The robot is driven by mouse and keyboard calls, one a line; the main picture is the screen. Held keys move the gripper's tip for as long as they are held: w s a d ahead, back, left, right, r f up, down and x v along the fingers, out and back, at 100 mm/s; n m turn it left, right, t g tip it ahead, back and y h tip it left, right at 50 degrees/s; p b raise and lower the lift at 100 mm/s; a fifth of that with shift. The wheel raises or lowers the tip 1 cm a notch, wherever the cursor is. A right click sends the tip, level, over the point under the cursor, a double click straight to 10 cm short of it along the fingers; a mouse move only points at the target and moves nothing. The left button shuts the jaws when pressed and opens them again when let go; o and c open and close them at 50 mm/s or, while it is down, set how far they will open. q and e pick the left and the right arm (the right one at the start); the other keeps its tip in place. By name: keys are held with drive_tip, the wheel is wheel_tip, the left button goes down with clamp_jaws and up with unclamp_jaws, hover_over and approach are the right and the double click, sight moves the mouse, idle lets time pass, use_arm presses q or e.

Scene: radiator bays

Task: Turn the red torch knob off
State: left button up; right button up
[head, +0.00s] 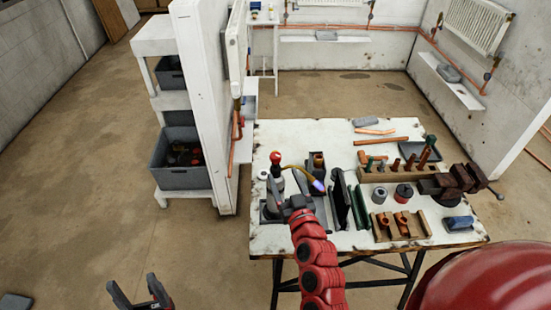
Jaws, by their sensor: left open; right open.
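The torch (276,170) stands upright on the left part of the white workbench, with a red knob (275,157) at its top. A thin brass-coloured tube runs right from it to a nozzle with a bluish-white and orange glow (318,185), which looks like a flame. My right gripper (284,197) is open, just in front of and below the torch; its dark fingers overlap the torch's lower part. I cannot tell whether they touch it. The red knob is above the fingers and apart from them. My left gripper (139,287) is open and empty over the floor at lower left.
The workbench (335,140) also carries pipe fittings in a wooden rack (398,173), a vice (462,178), spools (403,193) and a wooden block with copper fittings (400,226). A white partition (203,100) and a shelf with grey crates (183,178) stand left.

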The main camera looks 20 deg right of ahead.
sight(277, 162)
drive_tip(key=w+p, duration=0.2)
drive_tip(key=w, duration=0.6)
drive_tip(key=shift+w+d+p, duration=0.1)
drive_tip(key=shift+w+p, duration=0.05)
drive_tip(key=shift+p, duration=0.15)
drive_tip(key=shift+c, duration=0.2)
clamp_jaws()
